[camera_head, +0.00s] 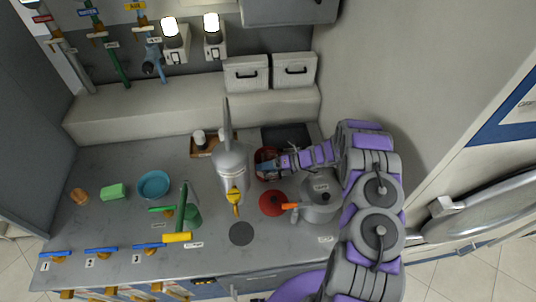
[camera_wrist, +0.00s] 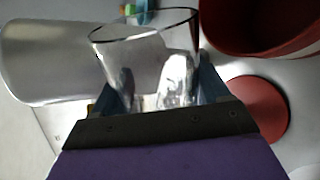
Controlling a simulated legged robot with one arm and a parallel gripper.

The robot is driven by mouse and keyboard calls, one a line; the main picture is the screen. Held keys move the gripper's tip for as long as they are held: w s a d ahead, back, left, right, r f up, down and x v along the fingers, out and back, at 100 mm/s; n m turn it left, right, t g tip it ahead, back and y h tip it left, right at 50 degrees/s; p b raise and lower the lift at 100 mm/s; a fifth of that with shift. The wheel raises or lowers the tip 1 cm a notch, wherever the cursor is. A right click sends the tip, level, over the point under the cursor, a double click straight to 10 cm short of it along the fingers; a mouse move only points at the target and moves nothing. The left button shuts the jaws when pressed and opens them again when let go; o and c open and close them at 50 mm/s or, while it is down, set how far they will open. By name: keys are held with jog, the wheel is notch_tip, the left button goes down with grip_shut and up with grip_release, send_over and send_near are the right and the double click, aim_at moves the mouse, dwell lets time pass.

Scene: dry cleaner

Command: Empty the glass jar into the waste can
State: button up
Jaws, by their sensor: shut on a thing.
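The glass jar (camera_wrist: 150,45) is clear and sits between my gripper's fingers (camera_wrist: 165,95) in the wrist view. Its round rim faces up in that picture, and pale, shiny shapes show low in it; I cannot tell what they are. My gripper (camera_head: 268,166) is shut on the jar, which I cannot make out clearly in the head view. A red, open can, which looks like the waste can (camera_wrist: 258,25), is at the upper right of the wrist view, beside the jar. In the head view the red can (camera_head: 262,154) is partly hidden by my gripper.
A tall silver vessel (camera_head: 232,160) stands just left of my gripper. A red disc (camera_head: 272,204) lies on the counter and a grey pot (camera_head: 319,207) stands to its right.

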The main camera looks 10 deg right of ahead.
jog(key=shift+f, duration=0.1)
jog(key=shift+w+r+m+g, duration=0.2)
jog(key=shift+w+m+g, duration=0.1)
jog(key=shift+w+r+p, duration=0.1)
jog(key=shift+w+p, duration=0.1)
jog(key=shift+p, duration=0.1)
jog(key=shift+w+r+m+g, duration=0.25)
jog(key=shift+w+m+g, duration=0.05)
jog(key=shift+w+m, duration=0.1)
jog(key=shift+r, duration=0.1)
jog(key=shift+r+g+p, duration=0.1)
jog(key=shift+g+p, duration=0.2)
jog(key=shift+s+r+m, duration=0.2)
jog(key=shift+m, duration=0.3)
jog(key=shift+w+a+f+m+g, duration=0.15)
jog(key=shift+f+m+g, duration=0.2)
jog(key=shift+m+g, duration=0.25)
dwell(0.9)
